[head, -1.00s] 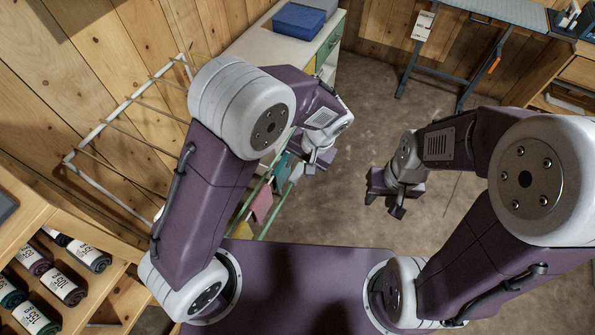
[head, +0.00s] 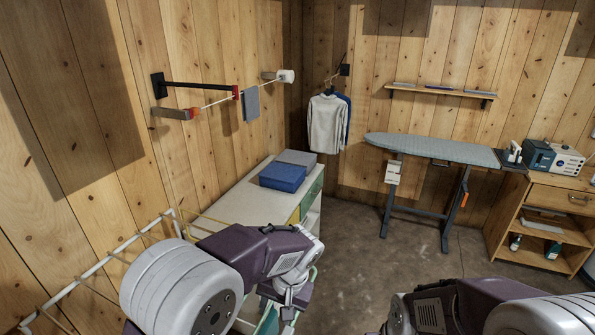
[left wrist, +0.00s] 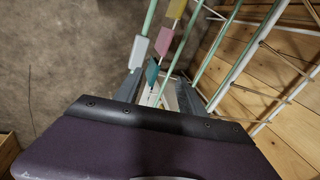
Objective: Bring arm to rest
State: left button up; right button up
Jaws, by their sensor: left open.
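My left arm comes in from the lower left in the head view, bent at the elbow. My left gripper (head: 284,306) hangs at its end, beside the white counter and above the floor. In the left wrist view the left gripper (left wrist: 162,92) is open, with nothing between its fingers. My right arm (head: 450,308) shows only in part at the lower right of the head view. Its gripper is out of the picture.
A drying rack (left wrist: 232,70) with small coloured cloths stands close by the left gripper. A white counter (head: 228,212) bears a blue box (head: 283,177). An ironing board (head: 430,149) stands at the back wall. Brown floor (head: 365,250) is clear between.

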pick_arm(q)
jog(key=s+a+n+g+h, duration=0.1)
jog(key=s+a+n, duration=0.3)
jog(key=a, duration=0.8)
jog(key=s+a+f+t+h, duration=0.1)
jog(key=s+f+h, duration=0.1)
jog(key=s, duration=0.5)
jog(key=shift+s+f+m, duration=0.25)
jog(key=shift+f+m, duration=0.15)
jog(key=shift+f, duration=0.45)
